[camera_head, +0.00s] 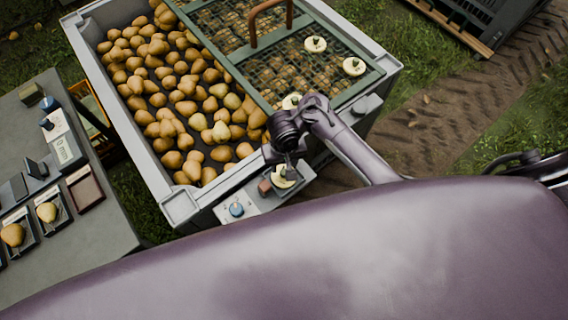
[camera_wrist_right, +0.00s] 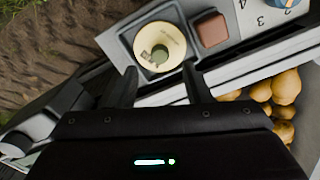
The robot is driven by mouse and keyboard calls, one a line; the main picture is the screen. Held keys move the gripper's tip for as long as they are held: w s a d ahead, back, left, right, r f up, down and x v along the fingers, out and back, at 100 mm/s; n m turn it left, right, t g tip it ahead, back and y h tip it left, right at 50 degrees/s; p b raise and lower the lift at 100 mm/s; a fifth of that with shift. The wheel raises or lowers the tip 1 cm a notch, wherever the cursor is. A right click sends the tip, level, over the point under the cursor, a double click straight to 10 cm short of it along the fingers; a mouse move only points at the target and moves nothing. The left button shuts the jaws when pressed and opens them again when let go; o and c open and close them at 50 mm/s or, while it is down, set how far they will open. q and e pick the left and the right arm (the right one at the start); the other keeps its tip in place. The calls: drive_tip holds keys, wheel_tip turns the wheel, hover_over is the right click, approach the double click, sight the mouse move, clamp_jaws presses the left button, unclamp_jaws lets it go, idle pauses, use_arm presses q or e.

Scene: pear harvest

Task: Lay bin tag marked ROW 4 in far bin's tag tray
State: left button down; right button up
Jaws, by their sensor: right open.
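A round cream tag with a dark green knob (camera_head: 284,177) lies in a small square tray on the grey bin's near corner. In the right wrist view the tag (camera_wrist_right: 172,38) sits inside the raised rim of the tray (camera_wrist_right: 124,40); its lettering is too small to read. My right gripper (camera_head: 289,158) is above this tag. In the wrist view its open fingers (camera_wrist_right: 157,78) point at the tag's near edge, with nothing held between them. Three similar tags, one of them here (camera_head: 315,44), lie on the green mesh lid (camera_head: 377,72). My left gripper is out of view.
The grey bin (camera_head: 84,62) holds many pears. A brown block (camera_wrist_right: 212,30) and a blue knob (camera_head: 236,209) sit beside the tray. The lid carries a brown handle (camera_head: 253,31). A side table (camera_head: 88,243) stands left; a dark crate (camera_head: 490,14) stands top right.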

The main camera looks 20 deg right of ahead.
wheel_tip(320, 180, up, 6)
drive_tip(key=p, duration=0.4)
drive_tip(key=shift+r, duration=0.25)
